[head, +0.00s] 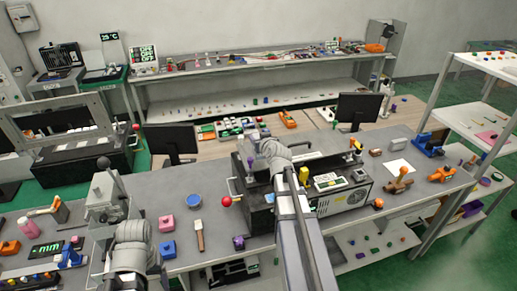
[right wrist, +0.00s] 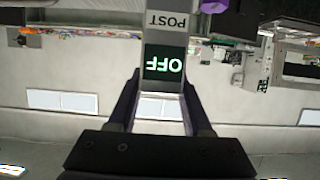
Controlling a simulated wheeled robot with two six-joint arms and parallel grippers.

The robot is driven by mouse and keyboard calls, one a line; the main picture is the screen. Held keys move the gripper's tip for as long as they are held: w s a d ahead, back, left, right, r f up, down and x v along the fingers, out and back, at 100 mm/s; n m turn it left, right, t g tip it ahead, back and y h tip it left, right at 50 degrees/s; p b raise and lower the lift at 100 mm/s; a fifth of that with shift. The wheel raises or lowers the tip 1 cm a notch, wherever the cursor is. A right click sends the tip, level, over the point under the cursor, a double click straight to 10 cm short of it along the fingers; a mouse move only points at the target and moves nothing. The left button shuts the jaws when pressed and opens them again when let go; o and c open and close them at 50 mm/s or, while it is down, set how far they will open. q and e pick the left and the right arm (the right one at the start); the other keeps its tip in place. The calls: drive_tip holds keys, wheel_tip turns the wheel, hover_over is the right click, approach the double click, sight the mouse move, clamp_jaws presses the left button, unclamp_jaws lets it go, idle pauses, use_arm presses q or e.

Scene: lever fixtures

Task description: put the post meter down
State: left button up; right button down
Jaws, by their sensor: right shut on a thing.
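The post meter (right wrist: 166,40) is a grey upright piece with a "POST" label and a dark display reading "OFF" in pale green. It shows upside down in the right wrist view. My right gripper (right wrist: 160,76) is shut on it, one dark finger on each side. In the head view my right arm reaches from the bottom centre to above the workbench (head: 218,218); its wrist hides most of the gripper, and I cannot make out the meter there. What lies directly under the meter is hidden.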

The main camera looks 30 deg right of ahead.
wheel_tip(320, 180, down, 4)
drive_tip(key=b, duration=0.3)
drive_tip(key=shift+r, duration=0.25)
drive_tip(key=shift+c, duration=1.6)
unclamp_jaws()
